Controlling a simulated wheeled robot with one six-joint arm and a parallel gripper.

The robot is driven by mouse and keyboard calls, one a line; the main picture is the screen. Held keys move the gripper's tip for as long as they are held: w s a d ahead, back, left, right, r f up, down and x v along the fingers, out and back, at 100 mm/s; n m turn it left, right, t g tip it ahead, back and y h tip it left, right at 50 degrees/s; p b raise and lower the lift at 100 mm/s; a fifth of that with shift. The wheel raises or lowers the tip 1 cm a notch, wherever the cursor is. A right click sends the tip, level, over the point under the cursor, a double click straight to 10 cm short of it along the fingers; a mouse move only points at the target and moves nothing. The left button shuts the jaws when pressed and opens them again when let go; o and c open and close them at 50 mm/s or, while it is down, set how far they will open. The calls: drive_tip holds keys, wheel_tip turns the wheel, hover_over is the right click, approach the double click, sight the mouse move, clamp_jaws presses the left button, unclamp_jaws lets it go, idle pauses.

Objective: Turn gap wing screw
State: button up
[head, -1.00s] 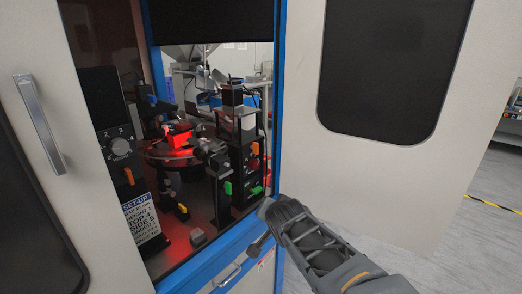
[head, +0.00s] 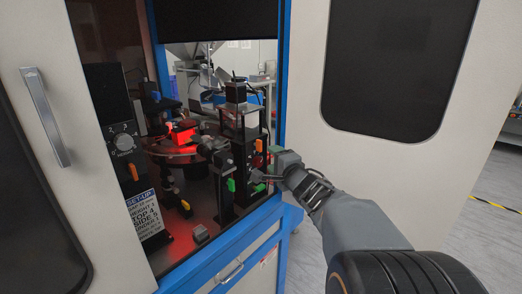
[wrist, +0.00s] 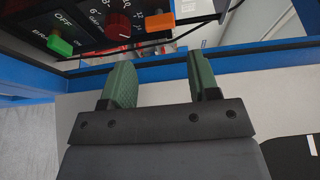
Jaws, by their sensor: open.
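I cannot tell for sure which part is the gap wing screw. Small coloured handles sit on the fixtures inside the machine: one on the slim black post (head: 231,185), one low at the front (head: 186,205) and one at the left (head: 133,171). My gripper (head: 264,178) reaches in at the right edge of the opening, beside the black control panel. In the wrist view my gripper (wrist: 160,75) is open and empty, its green fingers well apart. Beyond them are a green switch (wrist: 60,45), a red dial (wrist: 119,24) and an orange switch (wrist: 160,21); the fingers touch none of these.
A red-lit turntable (head: 182,150) stands in the middle of the enclosure. A set-up sign (head: 143,214) and a grey dial (head: 124,142) are at the left. The blue frame (head: 232,245) borders the opening; the open door (head: 310,160) stands close behind my arm.

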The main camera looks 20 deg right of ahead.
sight(261, 147)
drive_tip(key=w, duration=0.9)
drive_tip(key=shift+a, duration=0.2)
drive_tip(key=c, duration=0.6)
